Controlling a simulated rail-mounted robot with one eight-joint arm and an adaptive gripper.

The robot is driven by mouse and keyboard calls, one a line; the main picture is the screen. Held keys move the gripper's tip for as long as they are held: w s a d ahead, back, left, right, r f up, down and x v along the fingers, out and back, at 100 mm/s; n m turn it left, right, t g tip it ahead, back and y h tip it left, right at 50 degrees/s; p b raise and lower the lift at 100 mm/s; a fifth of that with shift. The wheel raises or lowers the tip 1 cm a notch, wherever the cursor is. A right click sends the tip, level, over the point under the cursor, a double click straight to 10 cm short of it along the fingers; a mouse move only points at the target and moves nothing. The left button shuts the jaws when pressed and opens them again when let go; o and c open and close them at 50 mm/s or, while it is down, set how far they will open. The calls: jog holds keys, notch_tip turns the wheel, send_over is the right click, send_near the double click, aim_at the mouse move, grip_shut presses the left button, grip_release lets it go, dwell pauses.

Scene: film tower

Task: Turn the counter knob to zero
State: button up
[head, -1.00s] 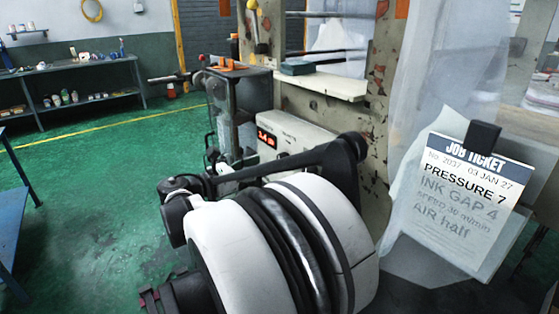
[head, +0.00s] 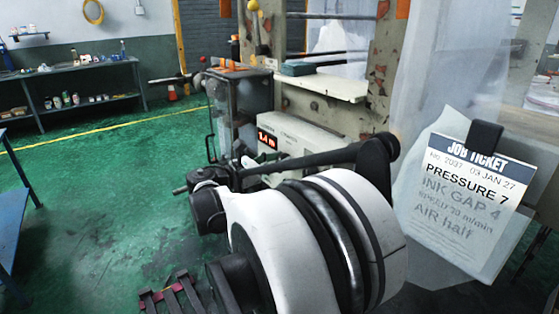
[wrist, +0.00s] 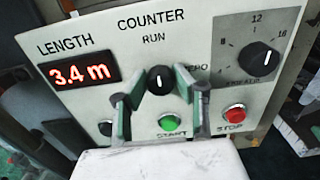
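The counter knob (wrist: 160,80) is black and round, on a pale panel under the words COUNTER and RUN. Its white mark points up toward RUN; the word ZERO is to its right, partly covered by a finger. My gripper (wrist: 160,88) is open in the wrist view, one fingertip at each side of the knob. A gap shows on both sides, though I cannot tell how deep the fingertips reach. The length display (wrist: 73,73) reads 3.4 m in red; it also glows in the head view (head: 267,140), where my arm hides the knob.
Below the knob are a green START button (wrist: 169,125) and a red STOP button (wrist: 233,114). A larger black dial (wrist: 258,58) is at right, another black knob (wrist: 105,128) at lower left. The job ticket (head: 468,195) hangs at right in the head view.

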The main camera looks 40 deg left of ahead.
grip_shut()
jog(key=shift+m, duration=0.3)
jog(key=shift+s+d+f+m+b, duration=0.1)
jog(key=shift+m+b, duration=0.45)
jog(key=shift+m, duration=3.75)
jog(key=shift+d+f+m+b, duration=0.1)
jog(key=shift+m+b, duration=0.45)
jog(key=shift+m, duration=3.75)
jog(key=o, duration=0.6)
grip_release()
